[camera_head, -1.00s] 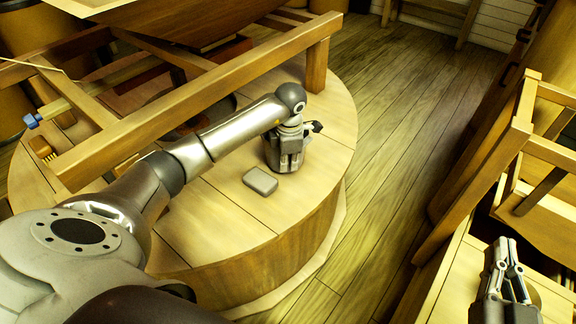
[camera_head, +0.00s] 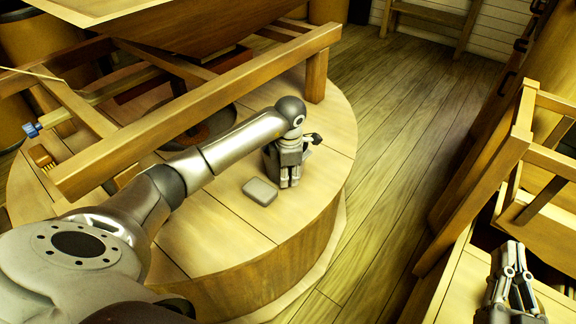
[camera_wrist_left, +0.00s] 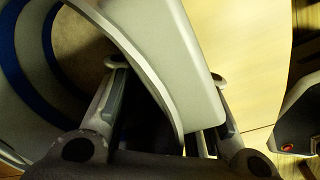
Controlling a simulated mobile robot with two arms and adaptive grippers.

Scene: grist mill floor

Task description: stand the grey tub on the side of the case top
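The grey tub (camera_head: 260,191) is a small, low, rounded block lying flat on the round wooden case top (camera_head: 222,218), near its front edge. My left gripper (camera_head: 288,184) points down just to the right of the tub, low over the case top. No tub shows clamped in it in the head view. In the left wrist view, the fingers of my left gripper (camera_wrist_left: 165,68) are spread apart. A large grey curved surface fills much of that view; I cannot tell what it belongs to. My right gripper (camera_head: 509,246) appears empty at the lower right, far from the tub.
A wooden frame beam (camera_head: 205,107) crosses over the case top behind my left arm, with a post (camera_head: 316,76) at its right end. A wooden structure (camera_head: 520,140) stands at the right. The case top in front of the tub is bare.

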